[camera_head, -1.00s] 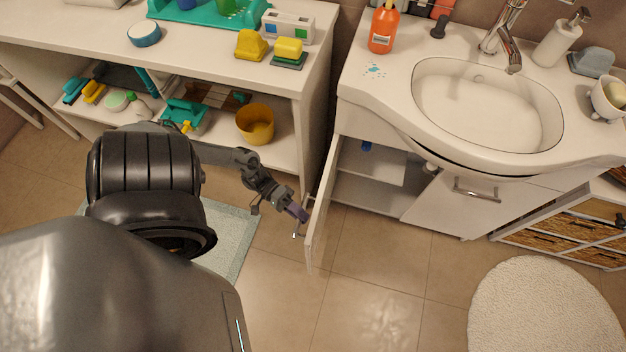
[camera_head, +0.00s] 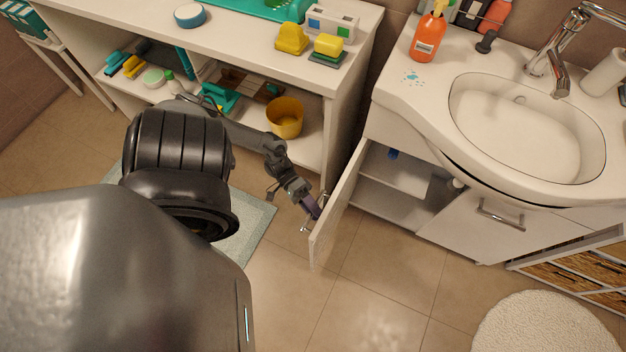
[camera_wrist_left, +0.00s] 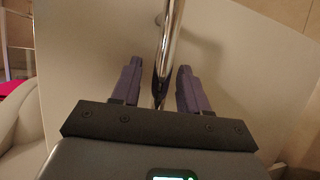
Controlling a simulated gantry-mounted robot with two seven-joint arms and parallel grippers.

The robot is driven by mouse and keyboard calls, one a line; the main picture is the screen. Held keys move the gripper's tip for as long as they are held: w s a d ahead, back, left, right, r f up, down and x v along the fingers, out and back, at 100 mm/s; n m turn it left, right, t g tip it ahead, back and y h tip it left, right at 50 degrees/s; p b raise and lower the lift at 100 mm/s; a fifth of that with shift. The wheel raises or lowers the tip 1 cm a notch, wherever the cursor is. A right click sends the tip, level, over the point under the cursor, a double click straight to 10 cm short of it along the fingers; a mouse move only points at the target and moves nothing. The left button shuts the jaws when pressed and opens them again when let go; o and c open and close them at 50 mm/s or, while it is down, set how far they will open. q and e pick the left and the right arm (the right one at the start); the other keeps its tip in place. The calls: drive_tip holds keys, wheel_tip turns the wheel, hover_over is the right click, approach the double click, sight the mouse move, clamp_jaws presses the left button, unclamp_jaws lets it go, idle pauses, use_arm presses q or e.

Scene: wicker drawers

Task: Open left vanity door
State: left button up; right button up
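The left vanity door (camera_head: 338,206) stands swung out from the white vanity, and the shelves inside (camera_head: 395,175) show. Its chrome handle (camera_head: 306,226) is on the outer face near the free edge. My left gripper (camera_head: 313,208) is at this handle, on the outer side of the door. In the left wrist view the chrome handle bar (camera_wrist_left: 167,45) runs between the two purple fingers of my left gripper (camera_wrist_left: 158,78). The fingers are apart, with a gap beside the bar. My right gripper is not in view.
A white shelf unit (camera_head: 345,75) with a yellow pot (camera_head: 285,117) stands left of the vanity, close to the door. The other vanity door (camera_head: 480,225) is shut. Tiled floor (camera_head: 370,300) is clear before the vanity. A round white rug (camera_head: 545,325) lies at lower right.

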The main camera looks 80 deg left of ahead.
use_arm(q)
drive_tip(key=shift+s+a, duration=0.1)
drive_tip(key=v, duration=1)
drive_tip(key=shift+a, duration=0.3)
drive_tip(key=shift+s+r, duration=0.1)
